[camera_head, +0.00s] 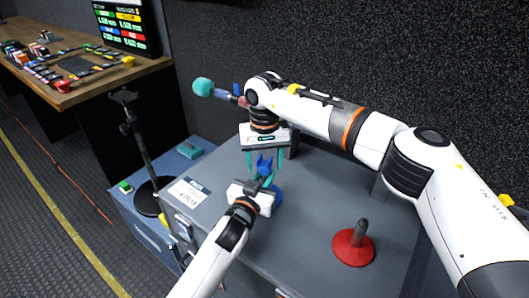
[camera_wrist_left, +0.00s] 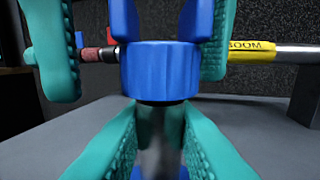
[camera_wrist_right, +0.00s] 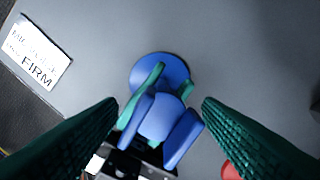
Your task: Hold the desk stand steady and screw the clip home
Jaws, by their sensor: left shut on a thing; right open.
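The desk stand has a round blue base (camera_wrist_right: 160,68) on the grey worktop and a grey post (camera_wrist_left: 157,152). My left gripper (camera_head: 264,180) is shut around the post, below the clip. The blue clip (camera_wrist_left: 160,72), with a ribbed collar and upright prongs, sits on top of the post; it also shows in the head view (camera_head: 264,164). How far it is threaded I cannot tell. My right gripper (camera_head: 265,157) points down from above, open, with its fingers on either side of the clip and apart from it in the right wrist view (camera_wrist_right: 160,115).
A red-based stand (camera_head: 353,246) is at the worktop's right. A boom pole with a teal fuzzy tip (camera_head: 203,87) lies behind my right gripper. A printed card (camera_head: 188,192) lies at the left edge.

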